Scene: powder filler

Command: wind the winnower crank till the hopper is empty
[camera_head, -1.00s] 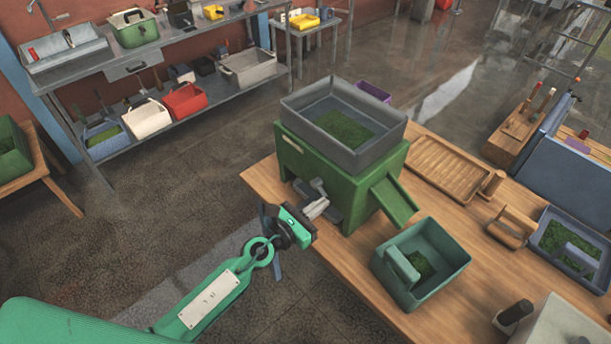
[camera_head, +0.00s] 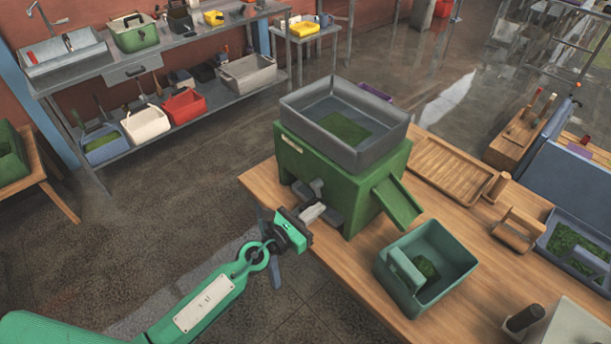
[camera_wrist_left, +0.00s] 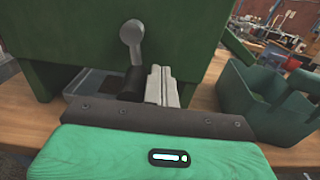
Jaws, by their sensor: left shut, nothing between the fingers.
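The green winnower (camera_head: 350,190) stands on the wooden table with a grey hopper (camera_head: 370,155) on top. A patch of green material (camera_head: 345,128) lies on the hopper floor. The crank (camera_head: 317,187) is on the winnower's front; in the left wrist view its grey arm (camera_wrist_left: 132,42) hangs down to a dark handle (camera_wrist_left: 132,84). My left gripper (camera_head: 314,212) is shut and empty, its fingers (camera_wrist_left: 162,86) just right of the handle in the wrist view. Whether they touch is unclear. My right gripper is out of view.
A green chute (camera_head: 397,203) slopes towards a teal bin (camera_head: 445,283) holding some green material. A wooden tray (camera_head: 452,168), brushes and a blue-grey tray (camera_head: 570,218) occupy the table's right side. Shelves with bins stand at the back left.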

